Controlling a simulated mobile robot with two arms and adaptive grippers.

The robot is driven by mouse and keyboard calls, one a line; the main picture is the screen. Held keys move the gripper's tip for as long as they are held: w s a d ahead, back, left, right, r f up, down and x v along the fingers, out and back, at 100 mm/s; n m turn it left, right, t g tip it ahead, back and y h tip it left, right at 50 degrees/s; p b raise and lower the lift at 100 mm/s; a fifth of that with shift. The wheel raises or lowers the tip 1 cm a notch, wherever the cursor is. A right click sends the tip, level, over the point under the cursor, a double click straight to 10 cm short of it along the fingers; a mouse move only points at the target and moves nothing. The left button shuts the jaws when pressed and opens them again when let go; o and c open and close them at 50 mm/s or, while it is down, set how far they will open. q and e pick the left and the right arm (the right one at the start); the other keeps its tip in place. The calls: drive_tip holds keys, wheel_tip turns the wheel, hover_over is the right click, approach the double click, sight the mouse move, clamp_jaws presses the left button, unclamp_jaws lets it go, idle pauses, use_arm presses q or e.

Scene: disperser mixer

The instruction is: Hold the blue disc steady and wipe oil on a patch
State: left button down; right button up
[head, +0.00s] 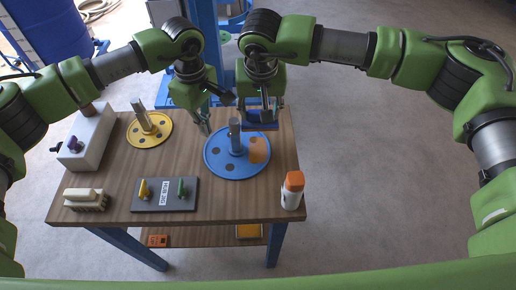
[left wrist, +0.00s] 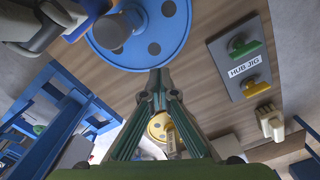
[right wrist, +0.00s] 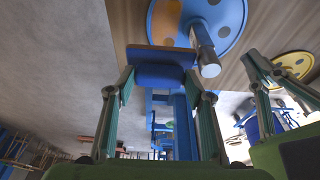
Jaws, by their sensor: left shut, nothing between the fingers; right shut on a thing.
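The blue disc (head: 222,164) lies on the wooden table with a grey upright shaft (head: 234,135) and dark round spots. An orange patch (head: 259,150) is on its right side; part of it also shows in the right wrist view (right wrist: 165,20). My right gripper (head: 262,108) is shut on a blue pad (right wrist: 160,75) and holds it at the disc's far right edge, beside the patch; contact is unclear. My left gripper (head: 206,127) is shut and empty at the disc's far left rim. In the left wrist view its tips (left wrist: 158,76) meet the rim's outline; touching is unclear.
A yellow disc (head: 160,128) with a shaft lies at the left. A hub jig board (head: 165,208), a brush (head: 86,200) and a white box (head: 88,140) are on the table. An orange-capped bottle (head: 291,194) stands at the front right corner.

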sight(260, 125)
drive_tip(key=shift+s, duration=0.5)
drive_tip(key=shift+r, duration=1.35)
drive_tip(key=shift+r, duration=0.6)
drive_tip(key=w+v, duration=0.1)
drive_tip(key=v, duration=0.8)
drive_tip(key=shift+r, duration=0.45)
use_arm(q)
drive_tip(key=shift+r, duration=0.1)
